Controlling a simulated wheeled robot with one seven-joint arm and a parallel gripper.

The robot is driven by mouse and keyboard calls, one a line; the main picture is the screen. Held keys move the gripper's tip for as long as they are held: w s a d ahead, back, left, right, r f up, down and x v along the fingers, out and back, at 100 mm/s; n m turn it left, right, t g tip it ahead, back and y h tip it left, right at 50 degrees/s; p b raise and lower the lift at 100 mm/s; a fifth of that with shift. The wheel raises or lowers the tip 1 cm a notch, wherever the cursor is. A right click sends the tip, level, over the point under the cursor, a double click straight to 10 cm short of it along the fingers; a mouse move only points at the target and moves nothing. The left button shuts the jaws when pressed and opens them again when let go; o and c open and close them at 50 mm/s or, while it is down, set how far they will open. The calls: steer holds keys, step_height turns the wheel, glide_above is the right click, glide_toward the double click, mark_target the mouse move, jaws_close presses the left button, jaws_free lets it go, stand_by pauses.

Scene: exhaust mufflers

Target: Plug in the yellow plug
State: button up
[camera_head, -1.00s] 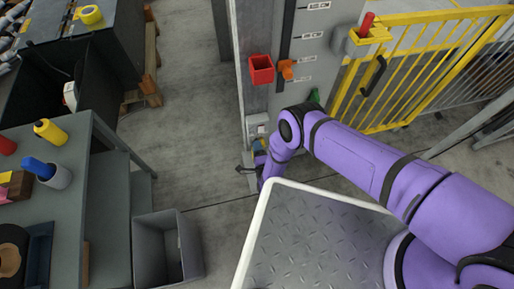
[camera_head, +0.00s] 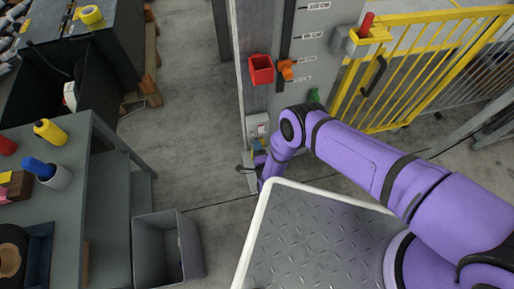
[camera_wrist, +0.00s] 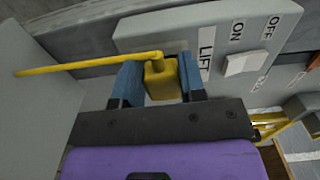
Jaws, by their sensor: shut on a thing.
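The yellow plug (camera_wrist: 161,80) is in the wrist view, between the two blue fingers of my gripper (camera_wrist: 161,84). My gripper is shut on it. A yellow cable (camera_wrist: 85,64) runs from the plug's top to the left. The plug is right at the grey switch box (camera_wrist: 150,36) marked LIFT, with a white ON/OFF rocker switch (camera_wrist: 246,63). The plug's front end is hidden, so I cannot tell whether it sits in a socket. In the head view my gripper (camera_head: 259,150) is low at the grey post, small and partly hidden by my wrist.
A red bin (camera_head: 261,70) and an orange part (camera_head: 286,69) are on the post and panel above. A yellow gate (camera_head: 425,65) stands to the right. A grey crate (camera_head: 168,248) and a workbench (camera_head: 75,190) are at left. Open floor lies between.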

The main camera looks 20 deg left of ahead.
steer(key=shift+w+a, duration=0.2)
steer(key=shift+w, duration=0.2)
steer(key=o, duration=1)
steer(key=shift+c, duration=0.2)
steer(key=shift+s, duration=0.1)
steer(key=v, duration=1)
steer(key=shift+s+d, duration=0.2)
steer(key=shift+d, duration=0.05)
steer(key=shift+f, duration=0.1)
